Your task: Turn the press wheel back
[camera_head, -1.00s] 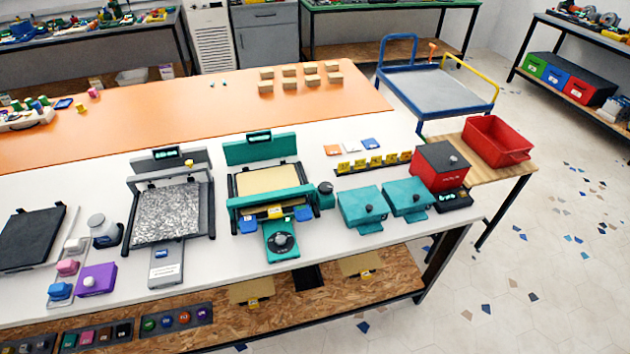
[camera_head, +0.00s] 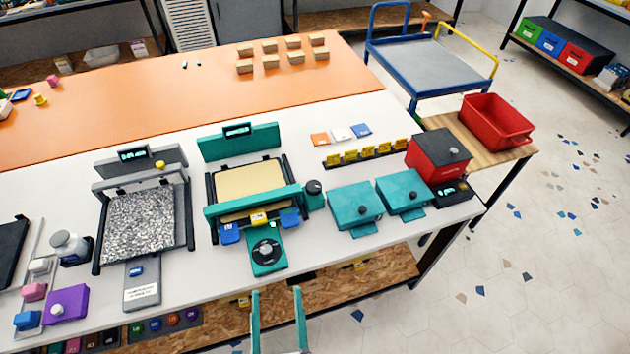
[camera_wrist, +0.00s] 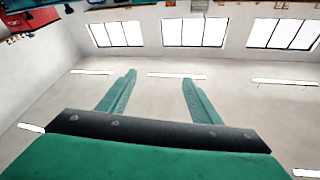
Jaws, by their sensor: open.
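The teal press (camera_head: 252,209) stands on the white table in the middle of the head view. Its press wheel (camera_head: 267,252), a black round dial on a teal plate, sits at the press's front edge. A second dark knob (camera_head: 313,187) is at the press's right side. My gripper (camera_head: 276,291) shows at the bottom of the head view, below and in front of the wheel, apart from it. In the wrist view my gripper (camera_wrist: 158,76) has its two teal fingers spread, with nothing between them.
A grey press (camera_head: 146,215) stands to the left. Two teal boxes (camera_head: 355,207) and a red box (camera_head: 437,155) stand to the right. A lower shelf (camera_head: 360,285) runs under the table. A blue cart (camera_head: 430,65) is behind.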

